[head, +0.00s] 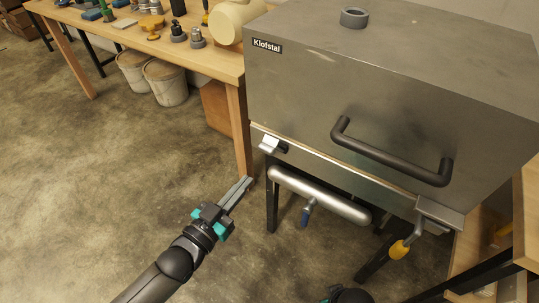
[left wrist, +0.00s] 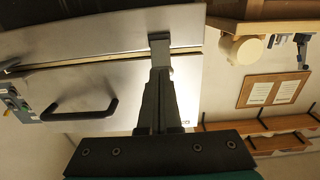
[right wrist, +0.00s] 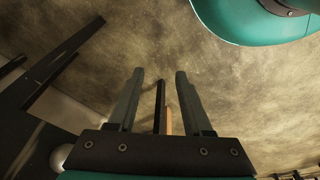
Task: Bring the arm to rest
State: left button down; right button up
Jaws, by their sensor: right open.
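My left gripper (head: 240,189) reaches in from the lower left, above the concrete floor. Its two fingers lie together, with nothing seen between them. It is apart from the grey metal cabinet (head: 310,90), in front of and below its left latch (head: 269,144). In the left wrist view the shut fingers (left wrist: 158,75) point towards the cabinet's front, in line with a metal latch piece (left wrist: 159,42). My right gripper (right wrist: 160,73) is open and empty in the right wrist view, with floor beyond it. In the head view its fingers are not visible.
The cabinet has a dark bar handle (head: 390,157), a silver tube (head: 320,196) below, and a yellow-tipped lever (head: 400,248) at its right. A grey ring (head: 354,17) lies on top. A wooden workbench (head: 140,38) and buckets (head: 166,84) stand behind. The left floor is clear.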

dwell(0.4)
